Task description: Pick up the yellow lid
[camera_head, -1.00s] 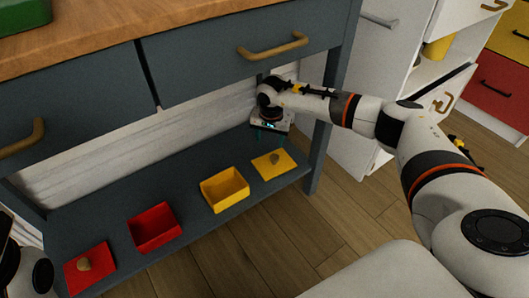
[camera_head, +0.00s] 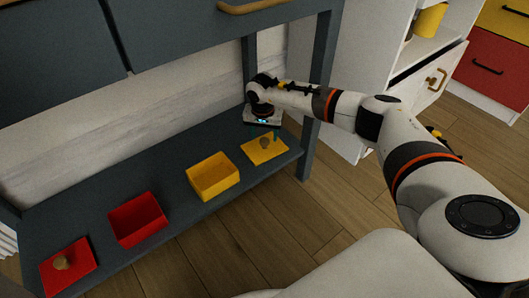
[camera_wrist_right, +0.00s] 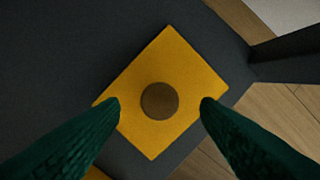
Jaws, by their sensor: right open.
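The yellow lid (camera_head: 270,152) is a flat square with a round brown knob, lying on the dark lower shelf near its right end. In the right wrist view the yellow lid (camera_wrist_right: 175,60) lies below my gripper, with its knob (camera_wrist_right: 159,100) between the two green fingers. My right gripper (camera_head: 268,138) is just above the lid; in the wrist view the gripper (camera_wrist_right: 160,104) is open, with nothing held. I cannot tell the exact height left between the fingertips and the knob. My left gripper is not in view.
A yellow box (camera_head: 213,177) stands left of the lid, then a red box (camera_head: 138,220) and a red lid (camera_head: 68,266) with a knob. A dark shelf leg (camera_head: 313,110) rises close to the right of the lid. Drawers overhang the shelf.

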